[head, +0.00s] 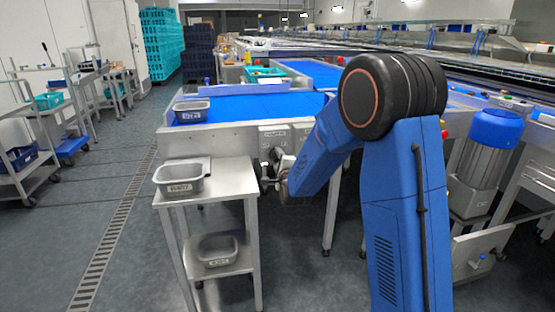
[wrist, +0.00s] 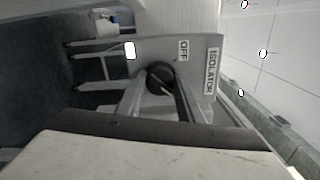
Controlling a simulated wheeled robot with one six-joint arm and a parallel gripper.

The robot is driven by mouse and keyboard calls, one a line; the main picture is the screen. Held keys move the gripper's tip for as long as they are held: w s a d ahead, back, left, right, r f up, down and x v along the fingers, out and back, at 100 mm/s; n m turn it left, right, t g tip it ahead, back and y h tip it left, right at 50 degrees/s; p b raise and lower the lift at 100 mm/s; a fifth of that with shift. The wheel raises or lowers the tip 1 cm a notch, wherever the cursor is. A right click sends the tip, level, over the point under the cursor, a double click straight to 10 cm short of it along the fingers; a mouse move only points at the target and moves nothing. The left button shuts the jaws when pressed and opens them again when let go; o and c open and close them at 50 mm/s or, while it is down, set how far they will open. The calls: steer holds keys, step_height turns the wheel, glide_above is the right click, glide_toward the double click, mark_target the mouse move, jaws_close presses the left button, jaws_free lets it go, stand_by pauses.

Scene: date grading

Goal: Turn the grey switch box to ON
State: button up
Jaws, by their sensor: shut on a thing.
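The grey switch box (head: 272,138) is on the near end of the conveyor frame, left of my arm in the head view. In the wrist view its grey face (wrist: 150,48) carries a sideways ISOLATOR label (wrist: 211,71) and an OFF label (wrist: 183,50). A round black knob (wrist: 158,74) sits between my fingers. My gripper (wrist: 160,97) is shut on this knob, one finger on each side. In the head view my gripper (head: 272,182) is at the box's lower part and hides the knob. No ON label is readable, and the knob's exact setting is unclear.
A steel stand (head: 228,180) is close left of my gripper. It holds a grey labelled tub (head: 180,179) on top and another tub (head: 217,250) on its lower shelf. The blue conveyor belt (head: 250,107) is behind the box. Open floor lies to the left.

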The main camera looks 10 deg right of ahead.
steer(key=shift+f, duration=0.1)
steer(key=o, duration=1.1)
steer(key=shift+c, duration=0.2)
steer(key=shift+s, duration=0.1)
steer(key=s, duration=1.7)
steer(key=s+d+n+g, duration=0.3)
steer(key=s+n+g, duration=0.3)
steer(key=s, duration=1.3)
steer(key=s+d+n+g, duration=0.4)
steer(key=s+n+g, duration=0.3)
steer(key=s+n, duration=0.7)
steer(key=s+r, duration=0.1)
steer(key=s, duration=0.5)
